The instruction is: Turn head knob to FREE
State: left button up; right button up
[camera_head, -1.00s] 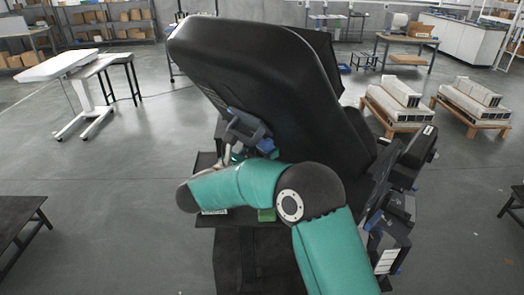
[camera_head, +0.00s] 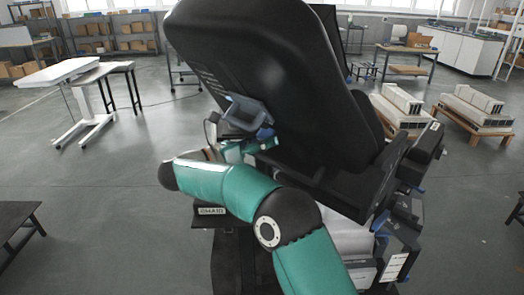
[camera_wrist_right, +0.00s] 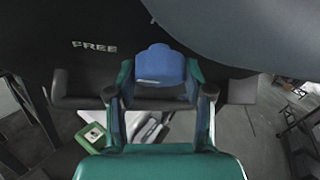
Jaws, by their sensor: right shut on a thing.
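In the right wrist view a blue knob (camera_wrist_right: 160,66) sits between the two fingers of my right gripper (camera_wrist_right: 159,80), which is shut on it. White lettering FREE (camera_wrist_right: 95,47) stands on the dark surface to the left of the knob. In the head view my right gripper (camera_head: 245,148) is at the back of a large black chair (camera_head: 262,65), just below a grey-blue bracket (camera_head: 246,112). A bit of blue (camera_head: 265,133) shows beside the gripper; my arm and the gripper hide most of the knob. My left gripper is not in view.
A sign reading CHAIR (camera_head: 212,211) shows under my right forearm. A white-topped stand (camera_head: 57,72) is at the left, and pallets with white blocks (camera_head: 402,108) are at the right.

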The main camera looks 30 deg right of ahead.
jog(key=shift+w+f+g+b, duration=0.2)
jog(key=shift+g+b, duration=0.3)
jog(key=shift+g, duration=0.3)
jog(key=shift+f+n+g+h+b, duration=0.1)
jog(key=shift+n+g+h+b, duration=0.25)
jog(key=shift+g+b, duration=0.5)
jog(key=shift+r+n+g+b, duration=0.2)
jog(key=shift+n+g+b, duration=0.15)
jog(key=shift+g+b, duration=0.45)
jog(key=shift+r, duration=0.1)
jog(key=o, duration=1.1)
jog(key=shift+w, duration=0.1)
